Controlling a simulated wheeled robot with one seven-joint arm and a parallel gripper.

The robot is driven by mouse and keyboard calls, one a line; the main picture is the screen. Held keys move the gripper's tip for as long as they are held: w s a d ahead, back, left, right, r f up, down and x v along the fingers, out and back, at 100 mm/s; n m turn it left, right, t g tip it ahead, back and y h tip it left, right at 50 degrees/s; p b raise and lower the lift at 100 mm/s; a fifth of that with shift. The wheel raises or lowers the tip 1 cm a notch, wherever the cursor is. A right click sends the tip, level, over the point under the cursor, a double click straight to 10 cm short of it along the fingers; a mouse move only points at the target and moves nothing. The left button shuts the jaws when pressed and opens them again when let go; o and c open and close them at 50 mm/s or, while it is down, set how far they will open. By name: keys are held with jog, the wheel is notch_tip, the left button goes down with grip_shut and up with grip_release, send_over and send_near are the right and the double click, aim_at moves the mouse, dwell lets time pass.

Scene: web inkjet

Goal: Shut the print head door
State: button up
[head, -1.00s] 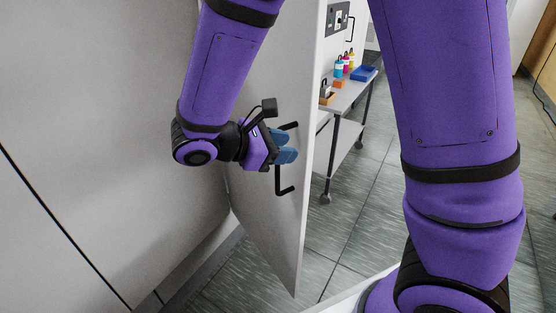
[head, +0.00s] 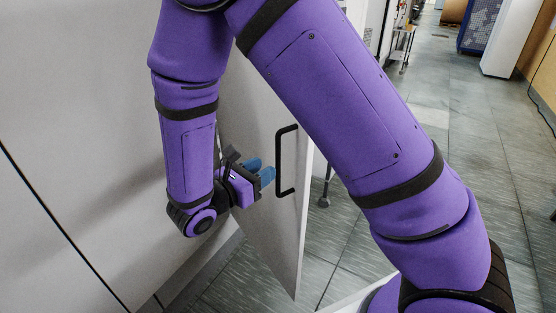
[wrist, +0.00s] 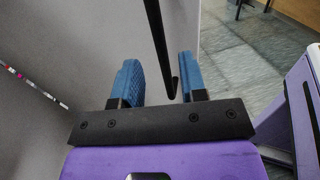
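The print head door (head: 265,235) is a light grey panel that stands open, swung out from the machine's grey wall. Its black bar handle (head: 279,165) is upright near the free edge. My gripper (head: 264,175) is just left of the handle, its blue fingers pointing at it, with nothing held. In the wrist view my gripper (wrist: 160,78) is open, and the handle (wrist: 159,40) shows in line with the gap between the fingers. I cannot tell whether any finger touches it. My upper arm hides the top of the door.
The machine's flat grey wall (head: 70,120) fills the left. Right of the door is open tiled floor (head: 450,120). A small trolley (head: 401,45), a white cabinet (head: 511,40) and a blue patterned unit (head: 480,25) stand farther back.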

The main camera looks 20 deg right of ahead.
jog(key=x, duration=0.5)
jog(key=shift+w+d, duration=0.1)
jog(key=shift+d, duration=0.25)
grip_shut()
